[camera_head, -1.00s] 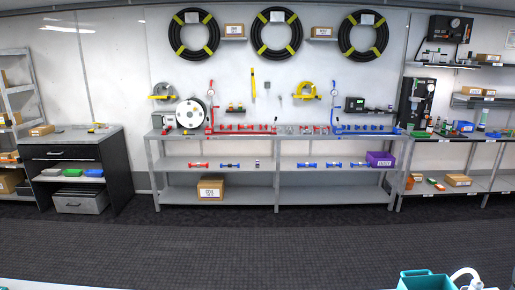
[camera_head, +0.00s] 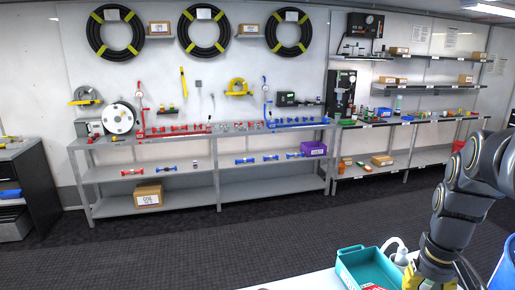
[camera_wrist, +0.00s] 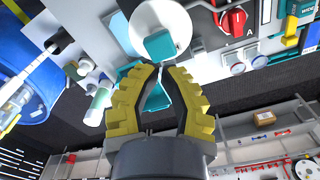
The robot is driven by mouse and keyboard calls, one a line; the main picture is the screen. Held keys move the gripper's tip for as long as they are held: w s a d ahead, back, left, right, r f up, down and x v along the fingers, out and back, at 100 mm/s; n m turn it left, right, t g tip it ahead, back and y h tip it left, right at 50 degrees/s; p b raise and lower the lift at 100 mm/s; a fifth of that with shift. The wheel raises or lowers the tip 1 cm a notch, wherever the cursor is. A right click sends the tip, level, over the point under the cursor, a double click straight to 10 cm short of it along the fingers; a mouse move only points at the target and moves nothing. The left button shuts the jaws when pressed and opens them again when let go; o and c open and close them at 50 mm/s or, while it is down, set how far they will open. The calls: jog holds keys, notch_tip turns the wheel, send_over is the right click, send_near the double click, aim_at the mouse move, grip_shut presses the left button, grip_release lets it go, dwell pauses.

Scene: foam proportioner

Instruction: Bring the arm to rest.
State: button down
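My gripper (camera_wrist: 162,72) shows in the wrist view with two yellow stepped fingers. A narrow gap lies between their tips, and teal shapes (camera_wrist: 158,96) show through it; I see nothing clearly gripped. In the head view my dark arm comes in from the right edge and bends down. My yellow gripper (camera_head: 428,278) is at the bottom edge there, beside a teal bin (camera_head: 350,262), and its fingertips are cut off or hidden.
A white bottle (camera_head: 401,256) with a curved tube stands by the bin on a pale table (camera_head: 310,281). A blue drum (camera_head: 506,268) is at the right edge. Grey shelving (camera_head: 105,205) lines the far wall. Dark floor between is clear.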

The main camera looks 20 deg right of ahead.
jog(key=shift+r, duration=0.9)
dwell(0.8)
jog(key=s+a+f+n, duration=0.1)
jog(key=s+a+n, duration=0.15)
jog(key=a, duration=1.25)
jog(key=s+a+f+n+g, duration=0.1)
jog(key=s+a+f+n, duration=0.2)
jog(key=s+a, duration=0.5)
jog(key=shift+s+f+g, duration=0.25)
jog(key=shift+f+g, duration=0.1)
jog(key=shift+g, duration=0.05)
jog(key=shift+n, duration=0.25)
